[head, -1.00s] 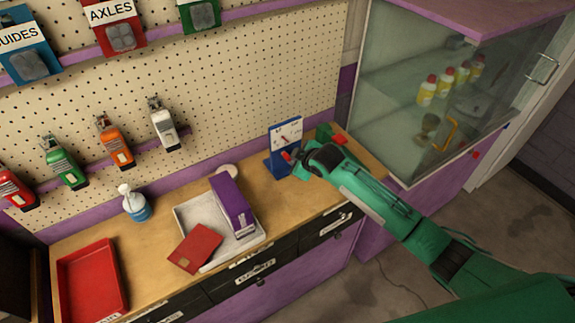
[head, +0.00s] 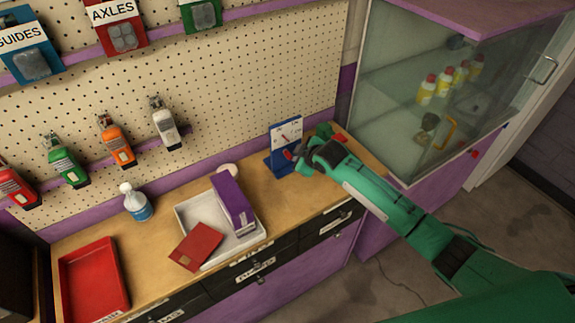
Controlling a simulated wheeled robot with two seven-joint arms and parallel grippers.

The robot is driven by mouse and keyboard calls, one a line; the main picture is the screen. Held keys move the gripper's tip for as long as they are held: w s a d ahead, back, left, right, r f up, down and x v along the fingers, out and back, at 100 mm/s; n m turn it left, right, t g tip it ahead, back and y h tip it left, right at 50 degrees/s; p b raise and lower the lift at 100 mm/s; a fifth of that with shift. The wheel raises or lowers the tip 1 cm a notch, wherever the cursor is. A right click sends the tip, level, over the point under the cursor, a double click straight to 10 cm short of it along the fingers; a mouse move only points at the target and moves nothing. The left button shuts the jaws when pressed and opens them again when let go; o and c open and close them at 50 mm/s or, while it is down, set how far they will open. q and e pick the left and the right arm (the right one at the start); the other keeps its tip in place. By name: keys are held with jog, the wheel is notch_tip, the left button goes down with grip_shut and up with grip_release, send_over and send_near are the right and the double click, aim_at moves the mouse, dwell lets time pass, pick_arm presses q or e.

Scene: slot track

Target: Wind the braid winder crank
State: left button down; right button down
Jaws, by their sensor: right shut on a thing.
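The braid winder appears to be the blue stand with a white dial face (head: 286,132) near the right end of the wooden bench. The dial has a red pointer. My right gripper (head: 296,158) is at the front right of this stand, shut on a small red part that looks like the crank's handle. The gripper and wrist hide most of the crank. My left gripper is not in view.
A red tray (head: 92,281), a bottle (head: 135,203) and a white disc (head: 227,170) are on the bench.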

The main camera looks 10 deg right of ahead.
jog(key=shift+w+d+r, duration=0.3)
jog(key=shift+w+r, duration=0.1)
jog(key=shift+r, duration=0.2)
jog(key=shift+w+d+f, duration=0.2)
jog(key=shift+f, duration=0.5)
jog(key=shift+s+d+f, duration=0.15)
jog(key=shift+s, duration=0.05)
jog(key=shift+w+d+f+b, duration=0.1)
jog(key=shift+d+f+b, duration=0.1)
jog(key=shift+f+b, duration=0.25)
jog(key=shift+f, duration=0.1)
jog(key=shift+f, duration=0.5)
jog(key=shift+f, duration=0.1)
